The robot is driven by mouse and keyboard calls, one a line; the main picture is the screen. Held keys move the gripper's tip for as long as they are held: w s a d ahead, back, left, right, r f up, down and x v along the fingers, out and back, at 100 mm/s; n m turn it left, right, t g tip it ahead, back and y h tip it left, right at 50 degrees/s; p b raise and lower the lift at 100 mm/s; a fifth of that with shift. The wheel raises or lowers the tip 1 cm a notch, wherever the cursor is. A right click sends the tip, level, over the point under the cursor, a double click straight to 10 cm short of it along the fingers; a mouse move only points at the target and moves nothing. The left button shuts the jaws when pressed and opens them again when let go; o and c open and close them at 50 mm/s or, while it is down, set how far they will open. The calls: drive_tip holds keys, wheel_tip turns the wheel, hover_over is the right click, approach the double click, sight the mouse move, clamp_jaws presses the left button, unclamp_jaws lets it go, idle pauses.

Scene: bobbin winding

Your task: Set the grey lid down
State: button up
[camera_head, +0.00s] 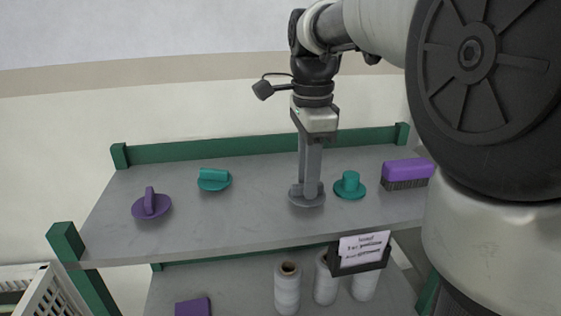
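The grey lid (307,201) is a round disc at the lower end of my gripper (308,187), in the middle of the upper shelf (240,222). My gripper points straight down, its two fingers close together on the lid's grip, which they mostly hide. The lid looks level. It is at or very near the shelf surface; I cannot tell whether it touches.
A teal lid (349,187) stands close to the right, with a purple brush (407,173) beyond it. White spools (287,290) and a label holder (361,254) are lower down.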

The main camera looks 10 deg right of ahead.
wheel_tip(320, 180, up, 12)
drive_tip(key=p, duration=0.2)
drive_tip(key=shift+r, duration=0.15)
idle(0.4)
